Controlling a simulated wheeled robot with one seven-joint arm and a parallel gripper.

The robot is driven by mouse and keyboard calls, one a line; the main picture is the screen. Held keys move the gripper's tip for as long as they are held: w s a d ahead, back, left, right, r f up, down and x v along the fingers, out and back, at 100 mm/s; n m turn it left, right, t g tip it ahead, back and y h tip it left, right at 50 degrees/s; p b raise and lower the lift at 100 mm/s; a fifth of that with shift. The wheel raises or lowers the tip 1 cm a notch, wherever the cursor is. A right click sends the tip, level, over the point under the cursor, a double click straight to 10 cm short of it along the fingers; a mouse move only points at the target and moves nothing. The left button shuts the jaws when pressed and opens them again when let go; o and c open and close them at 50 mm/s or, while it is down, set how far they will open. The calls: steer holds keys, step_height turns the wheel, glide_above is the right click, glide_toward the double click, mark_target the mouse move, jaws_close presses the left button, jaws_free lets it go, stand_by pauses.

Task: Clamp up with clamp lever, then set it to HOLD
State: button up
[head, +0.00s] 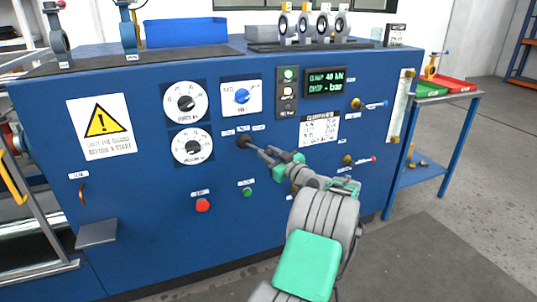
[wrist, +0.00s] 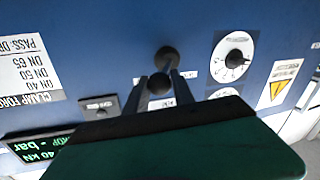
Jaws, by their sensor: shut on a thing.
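The clamp lever (head: 244,139) sticks out of the blue front panel, below the blue-knobbed dial, with a dark round base at the panel. Small labels around it are too small to read. My gripper (head: 264,151) reaches it from the lower right, its fingers around the lever's end. In the wrist view, the lever's black ball knob (wrist: 158,84) sits between the two fingers of my gripper (wrist: 160,90), shut on it. The dark lever base shows just behind. The display (head: 325,83) reads CLAMP 40 kN, with a dash before bar below.
Gauges (head: 186,102) and a selector dial (head: 241,97) sit above and left of the lever. A red button (head: 203,205) and a green button (head: 247,192) are below. Small valve handles (head: 371,104) are at right. A side table (head: 447,105) with trays stands beyond.

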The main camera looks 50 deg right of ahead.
jaws_close()
stand_by(0.8)
